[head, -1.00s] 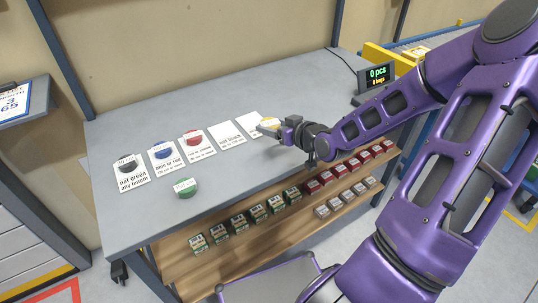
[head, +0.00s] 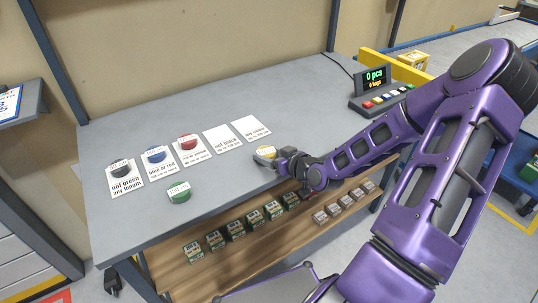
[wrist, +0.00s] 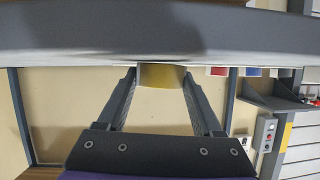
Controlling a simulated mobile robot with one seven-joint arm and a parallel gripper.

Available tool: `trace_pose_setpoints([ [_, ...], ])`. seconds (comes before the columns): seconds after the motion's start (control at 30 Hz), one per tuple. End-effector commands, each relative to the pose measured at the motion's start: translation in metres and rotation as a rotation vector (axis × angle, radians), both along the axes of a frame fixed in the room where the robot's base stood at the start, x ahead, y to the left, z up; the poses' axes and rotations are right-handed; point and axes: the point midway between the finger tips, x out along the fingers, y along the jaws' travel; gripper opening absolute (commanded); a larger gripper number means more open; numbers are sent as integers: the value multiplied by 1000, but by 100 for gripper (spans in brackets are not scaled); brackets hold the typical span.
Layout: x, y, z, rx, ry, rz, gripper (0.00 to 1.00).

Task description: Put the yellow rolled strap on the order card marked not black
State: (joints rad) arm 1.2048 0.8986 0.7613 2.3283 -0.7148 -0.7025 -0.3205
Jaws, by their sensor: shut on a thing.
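The yellow rolled strap (head: 265,152) is between my gripper's fingertips (head: 270,156), close to the bench top, in front of the two right-hand cards. In the wrist view the strap (wrist: 162,76) sits between both fingers, and my gripper (wrist: 160,84) is shut on it. The order card marked not black (head: 222,140) lies fourth from the left, empty, to the left of and behind the strap. Whether the strap touches the bench cannot be told.
Cards to the left hold a black strap (head: 121,167), a blue strap (head: 155,154) and a red strap (head: 187,142). An empty card (head: 251,128) lies at right. A green strap (head: 179,191) lies loose in front. A counter display (head: 376,78) stands at the back right.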

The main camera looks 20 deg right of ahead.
Motion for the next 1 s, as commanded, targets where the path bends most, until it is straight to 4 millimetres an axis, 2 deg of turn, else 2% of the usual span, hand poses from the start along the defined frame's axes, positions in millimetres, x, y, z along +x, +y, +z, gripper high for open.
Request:
trace_pose_setpoints([
  [0.17, 0, 0, -6, 0, 0, 1, 11],
  [0.2, 0, 0, -4, 0, 0, 0, 75],
  [0.33, 0, 0, -4, 1, 0, 0, 98],
  [0.73, 0, 0, -4, 4, 0, -2, 98],
  [0.87, -20, -6, 6, -1, 2, -3, 98],
  [1.0, -49, -13, 23, -2, 2, -3, 98],
])
